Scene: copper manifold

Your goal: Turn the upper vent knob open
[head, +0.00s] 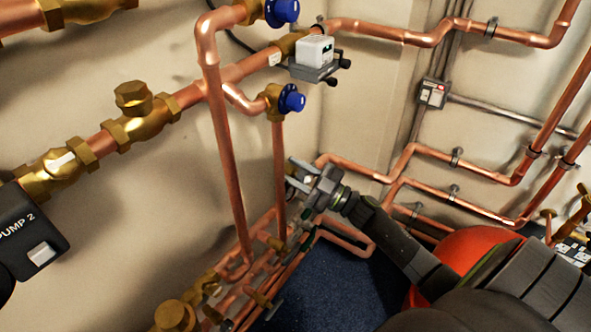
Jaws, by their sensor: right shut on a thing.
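My right gripper (299,176) is at the pipework low by the room corner, below the lower blue knob. Its two grey fingers point left and are shut on a small part, which fits the upper vent knob. The fingers hide most of this part, so its turn position cannot be told. My right arm reaches in from the lower right. My left gripper is not in view.
Two blue knobs on brass valves, the upper (283,12) and the lower (292,101), sit above my right gripper. A vertical copper pipe (229,170) stands to its left. A red rounded body (458,262) lies behind my right arm. Blue floor (345,290) shows below.

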